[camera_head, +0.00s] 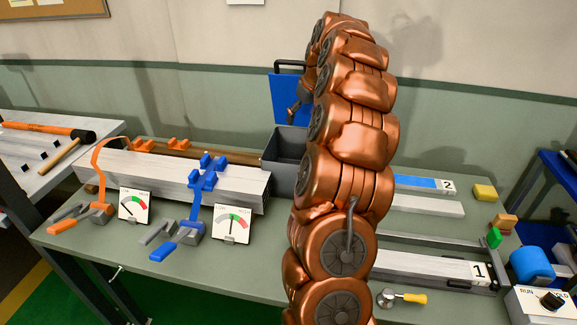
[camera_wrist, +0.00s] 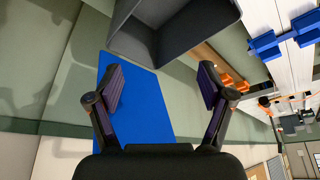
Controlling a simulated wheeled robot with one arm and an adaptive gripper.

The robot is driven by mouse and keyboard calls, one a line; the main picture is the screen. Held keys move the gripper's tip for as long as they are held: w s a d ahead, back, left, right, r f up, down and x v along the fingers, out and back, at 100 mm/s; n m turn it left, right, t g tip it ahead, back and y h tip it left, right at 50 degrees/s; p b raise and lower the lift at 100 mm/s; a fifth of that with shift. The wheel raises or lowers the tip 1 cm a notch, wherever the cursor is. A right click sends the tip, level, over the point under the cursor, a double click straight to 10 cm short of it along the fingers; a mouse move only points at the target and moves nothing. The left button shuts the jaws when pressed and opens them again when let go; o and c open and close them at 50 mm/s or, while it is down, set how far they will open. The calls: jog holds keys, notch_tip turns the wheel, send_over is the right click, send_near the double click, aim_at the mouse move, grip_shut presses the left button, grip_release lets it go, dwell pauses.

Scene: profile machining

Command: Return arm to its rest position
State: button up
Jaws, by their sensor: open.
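My gripper (camera_wrist: 160,82) shows in the wrist view with its two dark fingers spread wide and nothing between them. Behind the fingers lie a blue panel (camera_wrist: 140,115) and a dark grey bin (camera_wrist: 172,45). In the head view my copper-coloured arm rises in a tall curve through the middle of the picture, above and in front of the workbench (camera_head: 255,275). The gripper end is mostly hidden behind the arm there. The grey bin (camera_head: 282,147) stands on the bench just left of the arm.
Two clamps with dial gauges, one orange (camera_head: 85,218) and one blue (camera_head: 180,240), sit at the front left by light profiles (camera_head: 125,172). Numbered profile stations (camera_head: 430,265), a yellow block (camera_head: 485,192) and a yellow-handled tool (camera_head: 403,298) lie right.

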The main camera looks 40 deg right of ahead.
dwell(0.4)
jog(key=s+a+n+g+y, duration=0.1)
jog(key=s+a, duration=0.3)
jog(key=a, duration=1.1)
jog(key=s+a+n+g+y, duration=0.1)
jog(key=s+a+g, duration=0.15)
jog(key=a, duration=1.35)
jog(key=s+a+f+g, duration=0.1)
jog(key=s+a, duration=0.3)
jog(key=s, duration=0.5)
jog(key=s+a+f, duration=0.4)
jog(key=s, duration=0.5)
jog(key=s+a+f+g+h, duration=0.1)
jog(key=s+a, duration=0.3)
jog(key=s, duration=0.5)
jog(key=shift+s+f+g, duration=0.35)
jog(key=shift+s+f, duration=0.05)
jog(key=shift+f, duration=0.4)
